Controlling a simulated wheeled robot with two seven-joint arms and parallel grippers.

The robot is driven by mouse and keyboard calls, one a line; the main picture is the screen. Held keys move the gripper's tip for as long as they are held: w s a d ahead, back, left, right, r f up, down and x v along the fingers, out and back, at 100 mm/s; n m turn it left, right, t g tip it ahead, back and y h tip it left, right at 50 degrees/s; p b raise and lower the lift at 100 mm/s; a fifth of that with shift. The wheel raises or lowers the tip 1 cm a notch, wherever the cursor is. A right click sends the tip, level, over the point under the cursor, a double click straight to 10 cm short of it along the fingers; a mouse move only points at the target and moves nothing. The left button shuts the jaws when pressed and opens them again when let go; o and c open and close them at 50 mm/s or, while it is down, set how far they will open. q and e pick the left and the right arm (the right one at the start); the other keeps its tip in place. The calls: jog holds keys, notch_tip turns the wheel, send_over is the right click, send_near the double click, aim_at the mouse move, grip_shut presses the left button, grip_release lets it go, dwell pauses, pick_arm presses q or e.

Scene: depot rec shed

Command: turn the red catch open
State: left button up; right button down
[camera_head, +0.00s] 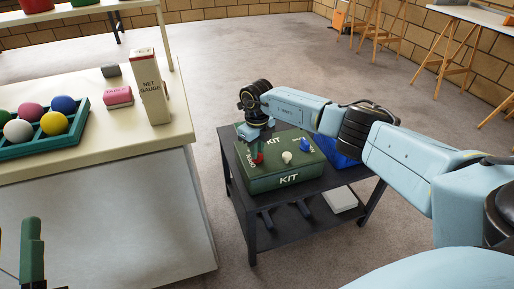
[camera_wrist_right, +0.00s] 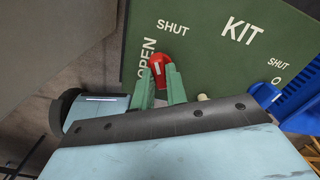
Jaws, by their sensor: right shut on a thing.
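The red catch (camera_wrist_right: 159,63) is on the green kit case (camera_head: 285,179), between the printed words SHUT and OPEN in the right wrist view. A short white mark shows on its face; I cannot tell exactly which word it points to. My right gripper (camera_wrist_right: 160,84) has its green fingers closed on either side of the catch. In the head view the right gripper (camera_head: 256,153) comes down on the left part of the case, and the red catch (camera_head: 257,159) is partly hidden. My left gripper (camera_head: 32,243) shows only in part at the lower left, away from the case.
A blue catch (camera_head: 305,145) and a cream knob (camera_head: 287,157) are also on the case. A larger table (camera_head: 100,160) at left holds a ball tray (camera_head: 40,146) and a NET GAUGE box (camera_head: 150,88).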

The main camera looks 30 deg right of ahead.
jog(key=n, duration=0.3)
jog(key=shift+n, duration=0.4)
jog(key=n, duration=0.2)
jog(key=shift+n, duration=0.3)
jog(key=n, duration=0.4)
pick_arm(q)
jog(key=shift+s+r+t+b, duration=0.15)
jog(key=shift+t+b, duration=0.15)
jog(key=shift+b, duration=0.05)
pick_arm(e)
jog(key=shift+n, duration=0.9)
jog(key=c, duration=1.4)
grip_release()
pick_arm(q)
jog(key=shift+h, duration=0.3)
